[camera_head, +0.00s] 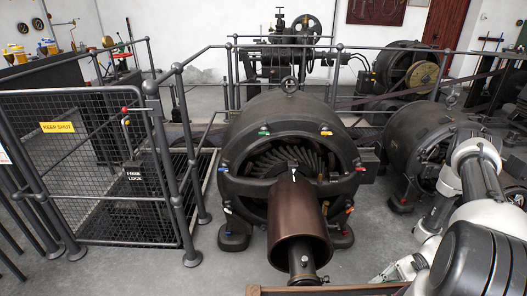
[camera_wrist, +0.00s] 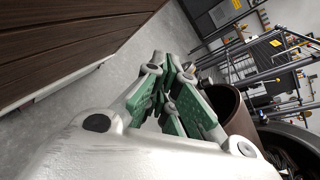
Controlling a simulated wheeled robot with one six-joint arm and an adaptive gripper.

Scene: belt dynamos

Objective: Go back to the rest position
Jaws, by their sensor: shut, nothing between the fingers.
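My gripper (camera_wrist: 178,72) shows in the wrist view with its green-padded fingers drawn together and nothing held between them. My white and grey arm stands at the lower right of the head view, bent, to the right of the large dynamo (camera_head: 290,135). The brown drum (camera_head: 300,238) on the front of that dynamo also shows in the wrist view (camera_wrist: 232,112), just right of the fingers. I cannot tell whether the fingers touch it or how far apart they are.
A smaller dynamo (camera_head: 412,135) stands right of the large one. A mesh gate (camera_head: 95,190) with a yellow "KEEP SHUT" sign (camera_head: 57,127) and dark railings stand at the left. A brown wooden surface (camera_wrist: 60,45) fills the wrist view's upper left; grey floor lies beside it.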

